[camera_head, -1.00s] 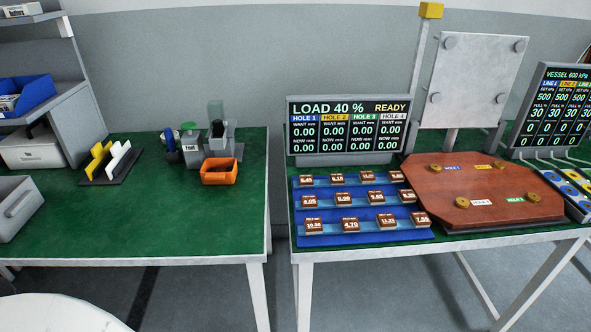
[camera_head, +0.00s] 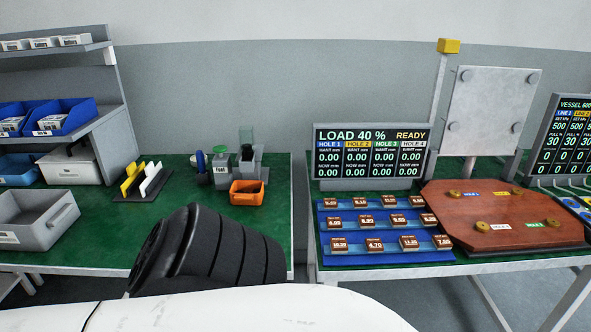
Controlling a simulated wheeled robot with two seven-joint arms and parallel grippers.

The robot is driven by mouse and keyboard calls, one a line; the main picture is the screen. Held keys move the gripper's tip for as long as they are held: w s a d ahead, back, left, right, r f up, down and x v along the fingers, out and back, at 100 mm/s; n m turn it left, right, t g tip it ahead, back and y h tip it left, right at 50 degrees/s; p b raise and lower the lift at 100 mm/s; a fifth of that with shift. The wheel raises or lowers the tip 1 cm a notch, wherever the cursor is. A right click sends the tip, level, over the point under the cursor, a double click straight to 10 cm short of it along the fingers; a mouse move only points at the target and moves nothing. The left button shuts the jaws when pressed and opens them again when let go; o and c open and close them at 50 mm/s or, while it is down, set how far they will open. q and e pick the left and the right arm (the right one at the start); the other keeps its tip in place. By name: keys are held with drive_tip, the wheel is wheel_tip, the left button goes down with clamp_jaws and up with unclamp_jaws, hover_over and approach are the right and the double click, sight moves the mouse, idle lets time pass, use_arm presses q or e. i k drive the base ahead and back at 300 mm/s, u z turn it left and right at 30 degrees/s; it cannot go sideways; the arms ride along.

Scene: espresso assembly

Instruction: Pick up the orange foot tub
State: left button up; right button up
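The orange foot tub (camera_head: 247,193) is a small open box on the left green table, in front of a grey device with a clear upper part (camera_head: 247,155). It stands upright near the table's right side. A black ribbed part of my own arm and a white part of my body fill the lower middle of the view, in front of the table. Neither of my grippers shows, so I cannot see their fingers.
A grey canister (camera_head: 221,168) stands left of the tub. A rack with yellow and white plates (camera_head: 143,180) and a grey bin (camera_head: 40,220) are further left. Blue bins (camera_head: 68,117) sit on a shelf. A gap separates this table from the right table with its display (camera_head: 371,152).

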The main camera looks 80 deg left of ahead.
sight(243, 199)
drive_tip(key=k, duration=0.9)
drive_tip(key=u, duration=0.35)
